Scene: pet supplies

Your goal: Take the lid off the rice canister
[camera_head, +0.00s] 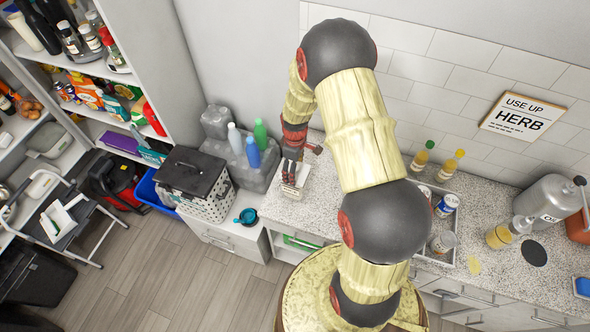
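My gripper (293,167) is small and partly seen at the left end of the speckled counter (283,207), pointing down. It is at or just above a small pale box-like container (295,186); I cannot tell whether they touch or whether the fingers are open. A large grey metal canister (550,199) with a white label stands at the far right, with a dark knob near its top. The label is too small to read surely, and no container is clearly marked rice. A dark round disc (534,252) lies flat on the counter.
My arm crosses the middle and hides part of the counter. A jar (500,236) and a tan disc (474,266) are at right. Bottles (252,152) and a basket (207,205) are at left.

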